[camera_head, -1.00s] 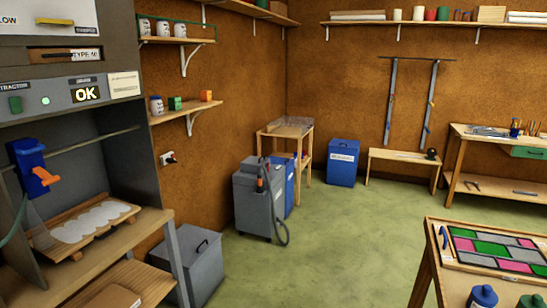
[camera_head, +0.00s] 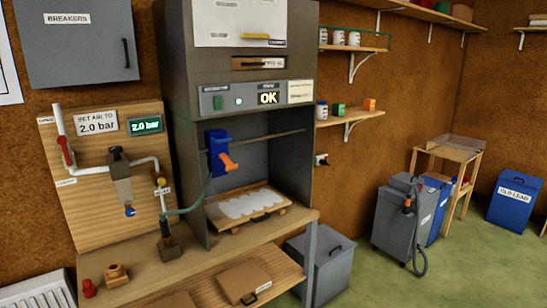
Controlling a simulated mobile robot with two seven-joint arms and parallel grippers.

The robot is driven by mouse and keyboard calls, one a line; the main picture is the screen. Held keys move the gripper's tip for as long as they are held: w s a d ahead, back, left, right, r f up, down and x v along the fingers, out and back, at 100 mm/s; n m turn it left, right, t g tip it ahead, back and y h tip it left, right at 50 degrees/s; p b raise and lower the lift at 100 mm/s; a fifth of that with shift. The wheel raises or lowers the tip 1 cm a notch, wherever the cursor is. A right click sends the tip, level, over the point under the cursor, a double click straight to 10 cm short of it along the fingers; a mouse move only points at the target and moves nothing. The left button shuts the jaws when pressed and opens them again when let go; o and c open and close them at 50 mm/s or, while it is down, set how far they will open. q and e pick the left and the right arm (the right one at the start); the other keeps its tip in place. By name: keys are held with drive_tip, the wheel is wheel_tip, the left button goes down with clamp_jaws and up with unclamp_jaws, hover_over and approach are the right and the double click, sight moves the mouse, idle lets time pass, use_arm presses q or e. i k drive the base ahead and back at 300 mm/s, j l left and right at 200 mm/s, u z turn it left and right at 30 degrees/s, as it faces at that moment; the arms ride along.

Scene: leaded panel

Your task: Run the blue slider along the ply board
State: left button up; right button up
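A blue slider (camera_head: 216,155) with an orange handle (camera_head: 229,163) hangs on a thin horizontal rail (camera_head: 275,138) inside the grey cabinet, toward the rail's left end. A hose runs down from it to the left. Below it, a light wooden board (camera_head: 217,212) lies tilted on wooden supports, with a row of white ovals (camera_head: 250,204) on it. The slider is above the board's left part and apart from it. Neither of my grippers is in view.
An upright wooden panel (camera_head: 75,220) at left carries pipes, valves and a display (camera_head: 145,125) reading 2.0 bar. A wooden bench (camera_head: 150,268) runs below. A grey lidded bin (camera_head: 325,262) stands right of it; green floor (camera_head: 370,285) lies beyond.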

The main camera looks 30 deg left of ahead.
sight(216, 153)
drive_tip(key=u, duration=0.4)
drive_tip(key=i+j+u, duration=0.1)
drive_tip(key=u, duration=0.65)
drive_tip(key=i+j, duration=0.05)
